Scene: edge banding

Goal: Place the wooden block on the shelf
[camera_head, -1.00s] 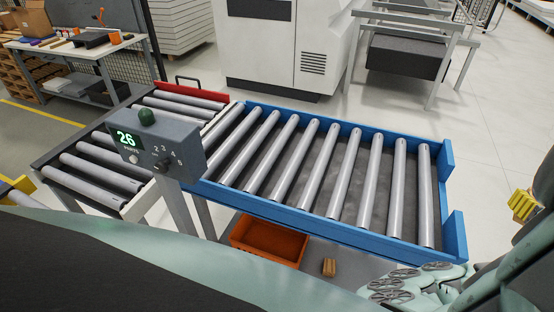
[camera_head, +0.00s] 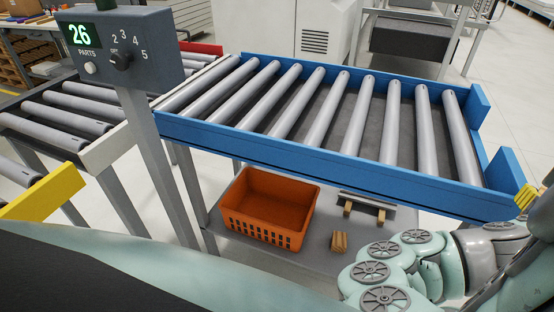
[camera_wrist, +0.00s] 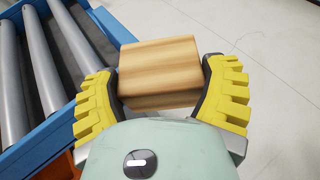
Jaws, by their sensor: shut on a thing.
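In the wrist view, my gripper (camera_wrist: 163,88) is shut on a wooden block (camera_wrist: 160,68), light brown with striped grain. The yellow ribbed fingers press its left and right sides. In the head view only a yellow piece of my gripper (camera_head: 525,196) shows at the right edge, and the held block cannot be made out there. A grey shelf (camera_head: 318,258) lies low under the blue roller conveyor (camera_head: 330,160). My gripper is above and to the right of this shelf in the picture.
An orange crate (camera_head: 268,208) stands on the shelf. Right of it lie another small wooden block (camera_head: 338,242) and a grey plate on wooden strips (camera_head: 367,199). A counter box on a post (camera_head: 122,48) stands at left. Bare shelf shows around the small block.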

